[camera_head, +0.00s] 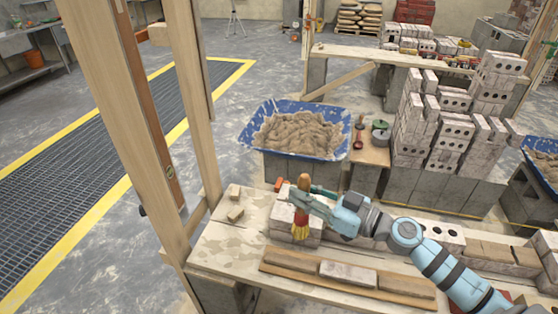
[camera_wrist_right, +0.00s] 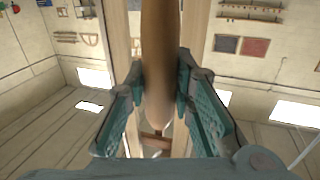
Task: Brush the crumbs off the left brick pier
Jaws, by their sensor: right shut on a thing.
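My right gripper (camera_head: 306,196) is shut on a brush (camera_head: 301,229) with a wooden handle and red-yellow bristles. The brush hangs upright, bristles down, at the left brick pier (camera_head: 283,213). I cannot tell whether the bristles touch the pier's top or pass in front of it. The right wrist view shows the brush handle (camera_wrist_right: 158,55) between the two teal fingers (camera_wrist_right: 158,95). Crumbs are too small to make out, and the gripper and brush hide part of the pier's top. My left gripper is not in view.
A wooden post (camera_head: 184,60) stands left of the work platform (camera_head: 225,248). Two small blocks (camera_head: 235,213) lie left of the pier. A blue mortar tub (camera_head: 331,147) and stacked bricks (camera_head: 447,125) are behind.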

